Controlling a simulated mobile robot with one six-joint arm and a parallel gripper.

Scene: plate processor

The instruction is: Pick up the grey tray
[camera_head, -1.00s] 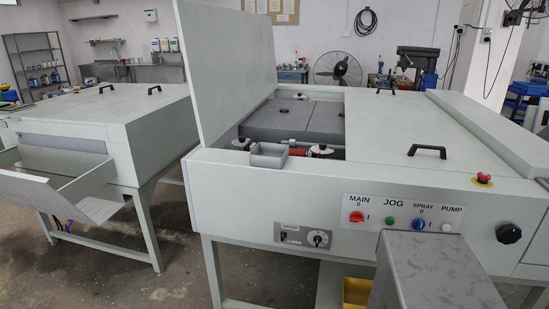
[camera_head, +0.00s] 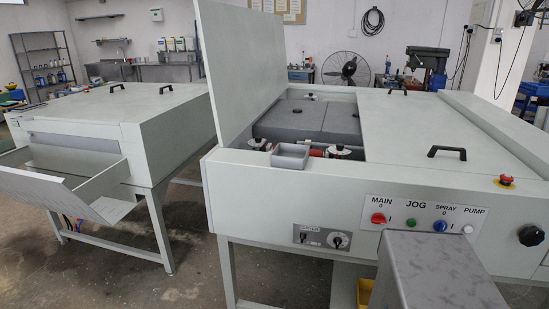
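The grey tray (camera_head: 290,156) is a small open box at the front edge of the plate processor (camera_head: 275,205), just left of the red-and-white roller fittings in the open bay. It looks upright and empty. My gripper is not in view. A grey metal block (camera_head: 437,275) at the bottom right, in front of the machine, looks like part of my own body.
The processor's lid (camera_head: 238,65) stands raised left of the bay. Front controls include a red knob (camera_head: 378,218) and an emergency stop (camera_head: 506,181). A second machine (camera_head: 110,125) stands left, with floor between. A yellow bin (camera_head: 364,291) is below.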

